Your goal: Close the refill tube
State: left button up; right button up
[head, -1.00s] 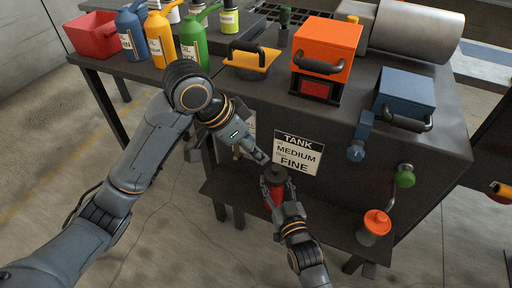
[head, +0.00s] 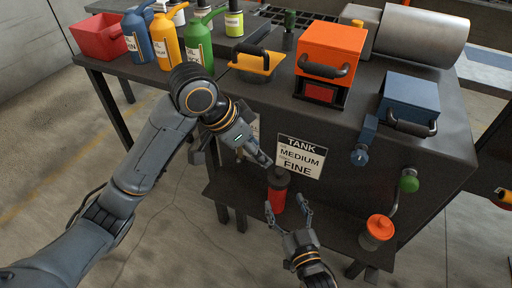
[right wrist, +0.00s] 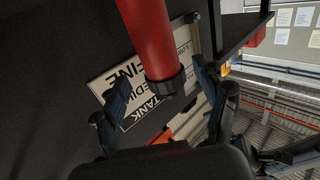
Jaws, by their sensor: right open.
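The refill tube is a red upright cylinder (head: 277,200) with a dark cap (head: 278,177) on top, in front of the tank's "MEDIUM FINE" label. In the right wrist view the red tube (right wrist: 149,35) runs in from the top edge, its dark end collar (right wrist: 165,86) between the fingers. My right gripper (head: 291,213) is open just in front of the tube; its spread fingers (right wrist: 160,88) show on both sides in the wrist view. My left gripper (head: 264,161) points down at the cap from the upper left. Its fingertips are too small to tell whether they grip.
An orange-lidded jar (head: 377,230) stands on the lower shelf (head: 330,228) at right. Colored bottles (head: 168,40) and a red bin (head: 99,36) stand on the tabletop at left.

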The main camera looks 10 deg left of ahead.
jog(key=v, duration=0.5)
jog(key=shift+s, duration=0.25)
